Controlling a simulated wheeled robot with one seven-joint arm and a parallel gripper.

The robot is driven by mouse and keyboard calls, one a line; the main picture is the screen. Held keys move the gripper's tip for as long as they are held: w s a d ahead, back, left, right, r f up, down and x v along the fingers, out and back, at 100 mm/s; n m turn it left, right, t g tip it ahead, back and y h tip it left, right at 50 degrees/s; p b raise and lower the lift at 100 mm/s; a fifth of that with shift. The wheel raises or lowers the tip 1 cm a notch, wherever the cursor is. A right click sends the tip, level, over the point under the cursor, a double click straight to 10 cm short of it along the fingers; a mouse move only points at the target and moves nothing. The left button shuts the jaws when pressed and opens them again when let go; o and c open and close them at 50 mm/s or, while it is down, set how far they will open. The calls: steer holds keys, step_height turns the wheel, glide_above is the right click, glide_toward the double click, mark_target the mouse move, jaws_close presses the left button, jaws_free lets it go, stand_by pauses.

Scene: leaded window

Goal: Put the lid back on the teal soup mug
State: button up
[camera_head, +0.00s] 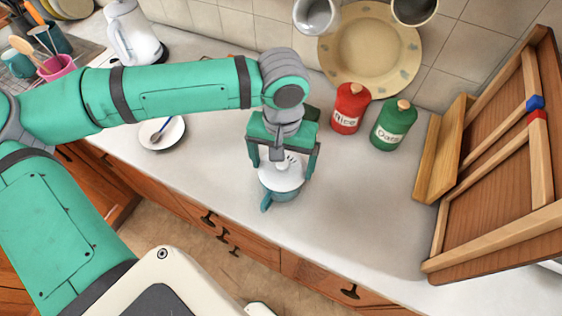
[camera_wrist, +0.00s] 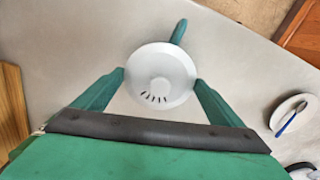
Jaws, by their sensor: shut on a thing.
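The white round lid (camera_head: 281,175) has a knob and a row of dark slots; it also shows in the wrist view (camera_wrist: 162,88). My gripper (camera_head: 283,169) points down with one finger at each side of the lid, shut on its edge. The teal soup mug (camera_head: 284,194) stands upright on the counter directly under the lid, near the front edge. Its handle (camera_wrist: 179,32) sticks out from beneath the lid. The lid covers the mug's opening from above. I cannot tell whether it rests on the rim or hovers just over it.
Behind stand a red rice canister (camera_head: 350,108) and a green canister (camera_head: 393,124). A wooden rack (camera_head: 490,190) is at the right. A small white dish (camera_head: 176,138) with a spoon and a kettle (camera_head: 134,38) are at the left. The counter right of the mug is clear.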

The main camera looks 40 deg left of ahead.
stand_by(0.3)
steer(key=o, duration=0.8)
steer(key=shift+r, duration=3.5)
jaws_close()
steer(key=shift+w, duration=0.1)
